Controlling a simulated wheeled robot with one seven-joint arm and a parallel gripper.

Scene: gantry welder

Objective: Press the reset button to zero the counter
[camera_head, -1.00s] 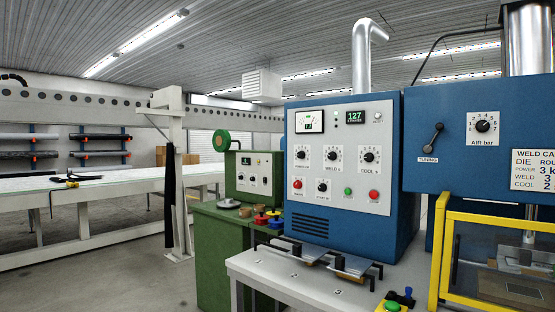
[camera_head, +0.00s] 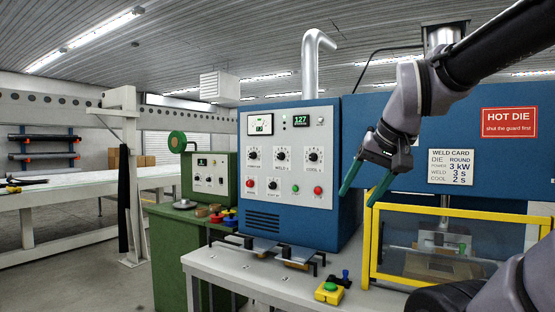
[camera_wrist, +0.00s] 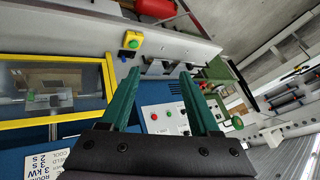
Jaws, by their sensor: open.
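The blue welder cabinet (camera_head: 270,222) has a pale front panel with a green-lit counter (camera_head: 301,120) reading 127. A small pale round button (camera_head: 320,121) sits just right of the counter; its label is too small to read. My gripper (camera_head: 358,197) is open and empty, its two green fingers hanging down at the right of the panel. It appears apart from the panel and lower than the counter. In the wrist view my gripper (camera_wrist: 160,75) spans part of the panel (camera_wrist: 165,118); I cannot make out the counter there.
A yellow-framed guard (camera_head: 372,245) stands at the right, with a HOT DIE sign (camera_head: 509,122) above. A white bench (camera_head: 250,280) carries a yellow box with a green button (camera_head: 330,290). A green cabinet (camera_head: 167,255) stands left. Open floor lies further left.

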